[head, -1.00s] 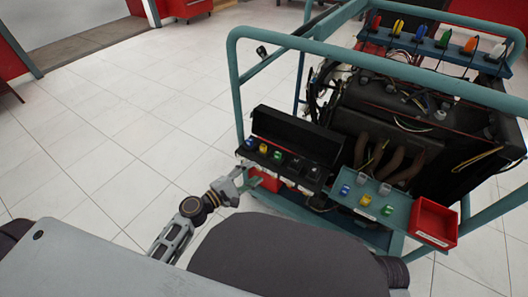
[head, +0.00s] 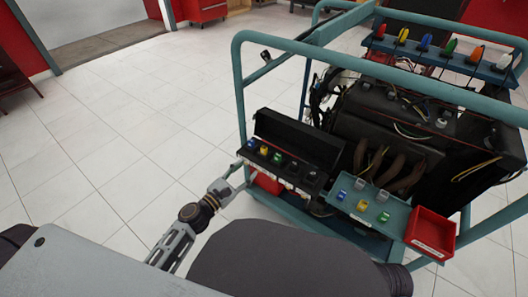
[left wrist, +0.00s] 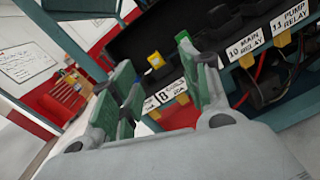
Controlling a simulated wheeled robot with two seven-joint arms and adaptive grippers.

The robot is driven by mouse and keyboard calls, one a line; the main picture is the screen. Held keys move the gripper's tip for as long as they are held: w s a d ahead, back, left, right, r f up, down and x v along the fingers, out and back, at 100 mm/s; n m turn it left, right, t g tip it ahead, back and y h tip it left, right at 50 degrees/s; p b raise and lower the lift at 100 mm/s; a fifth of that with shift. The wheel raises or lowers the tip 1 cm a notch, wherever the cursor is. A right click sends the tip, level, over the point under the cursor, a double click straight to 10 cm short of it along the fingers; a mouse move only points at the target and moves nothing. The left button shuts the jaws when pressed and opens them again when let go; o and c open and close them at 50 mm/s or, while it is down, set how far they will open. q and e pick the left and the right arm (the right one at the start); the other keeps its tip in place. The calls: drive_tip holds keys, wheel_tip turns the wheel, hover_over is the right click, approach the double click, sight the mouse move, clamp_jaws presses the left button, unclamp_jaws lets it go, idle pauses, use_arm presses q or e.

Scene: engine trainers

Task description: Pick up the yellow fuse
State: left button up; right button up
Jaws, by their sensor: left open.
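A yellow fuse (head: 264,150) stands in the black fuse box (head: 300,138), between a blue fuse (head: 251,144) and a green fuse (head: 277,158). A second yellow fuse (head: 363,206) sits on the teal side tray (head: 335,205). My left gripper (head: 238,168) is at the box's front left corner, just short of the fuse row. In the left wrist view its green fingers are spread and empty. A yellow fuse (left wrist: 155,60) shows in the gap between them, beyond the tips and untouched. My right gripper is not in view.
The teal frame bar (head: 240,95) rises just left of the box. The labelled front edge (left wrist: 245,60) of the box lies close to the fingers. A red bin (head: 430,232) is at the tray's right end. The floor at left is clear.

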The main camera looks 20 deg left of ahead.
use_arm(q)
drive_tip(key=shift+w+a+f+n+y, duration=0.15)
drive_tip(key=shift+a+n+y, duration=0.15)
drive_tip(key=shift+n, duration=0.8)
drive_tip(key=shift+w+a+r+n+y, duration=0.1)
drive_tip(key=shift+a+n+y, duration=0.15)
drive_tip(key=shift+n, duration=0.85)
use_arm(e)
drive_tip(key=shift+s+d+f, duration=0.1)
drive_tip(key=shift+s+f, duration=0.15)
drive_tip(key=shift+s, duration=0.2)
use_arm(q)
drive_tip(key=shift+w, duration=0.1)
approach(263, 149)
drive_tip(key=shift+w, duration=1.2)
drive_tip(key=shift+w+d+f+b, duration=0.1)
drive_tip(key=shift+w+d+b, duration=0.05)
drive_tip(key=shift+w+d, duration=0.4)
drive_tip(key=shift+w+d+f+b, duration=0.15)
drive_tip(key=shift+w+d, duration=0.15)
drive_tip(key=shift+w, duration=0.45)
drive_tip(key=shift+w+r, duration=0.1)
drive_tip(key=shift+w, duration=0.1)
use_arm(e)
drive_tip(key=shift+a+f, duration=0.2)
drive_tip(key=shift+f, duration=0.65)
use_arm(q)
drive_tip(key=shift+w+d, duration=0.1)
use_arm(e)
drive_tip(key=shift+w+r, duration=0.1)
